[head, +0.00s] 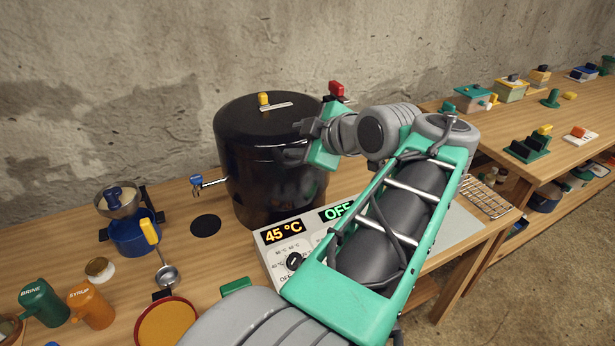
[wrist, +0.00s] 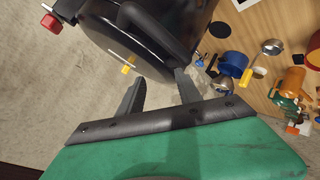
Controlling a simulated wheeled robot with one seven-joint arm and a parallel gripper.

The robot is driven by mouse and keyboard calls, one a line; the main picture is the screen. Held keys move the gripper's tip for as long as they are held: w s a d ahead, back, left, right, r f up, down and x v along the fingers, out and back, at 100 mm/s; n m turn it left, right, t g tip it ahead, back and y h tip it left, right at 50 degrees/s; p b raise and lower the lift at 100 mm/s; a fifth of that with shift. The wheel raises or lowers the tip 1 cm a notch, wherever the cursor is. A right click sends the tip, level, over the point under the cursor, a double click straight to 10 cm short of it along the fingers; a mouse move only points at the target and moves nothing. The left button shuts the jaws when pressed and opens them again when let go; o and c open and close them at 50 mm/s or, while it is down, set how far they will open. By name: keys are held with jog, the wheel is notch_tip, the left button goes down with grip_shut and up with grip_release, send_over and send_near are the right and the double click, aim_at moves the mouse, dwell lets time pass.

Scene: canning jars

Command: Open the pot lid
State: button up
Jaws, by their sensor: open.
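A large black pot (head: 268,165) stands on the wooden bench, its dark lid (head: 235,112) on top. A yellow knob (head: 263,99) with a pale metal strip sits on the lid; the knob also shows in the wrist view (wrist: 128,68). A red knob (head: 336,88) sticks up at the lid's right edge and shows in the wrist view (wrist: 50,22). My gripper (head: 294,141) is open at the pot's upper right side. In the wrist view its fingers (wrist: 160,86) point at the pot's dark top, with nothing visible between them. Whether they touch the pot, I cannot tell.
A control box (head: 283,262) reading 45 °C and OFF stands in front of the pot, partly behind my arm. A small tap (head: 208,181) juts from the pot's left. A blue pot with a funnel (head: 133,230), a ladle (head: 167,275) and mugs stand left. Another bench is right.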

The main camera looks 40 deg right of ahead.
jog(key=s+f+n+t+h+b, duration=0.3)
jog(key=s+f+n, duration=0.2)
jog(key=s+n, duration=0.15)
jog(key=x, duration=0.2)
jog(key=p+x, duration=0.1)
jog(key=x, duration=0.2)
jog(key=d+x, duration=0.1)
jog(key=x, duration=0.1)
jog(key=shift+w+d+p, duration=0.1)
jog(key=shift+w+p, duration=0.2)
jog(key=shift+p, duration=0.05)
jog(key=shift+c, duration=0.2)
grip_shut()
dwell(0.6)
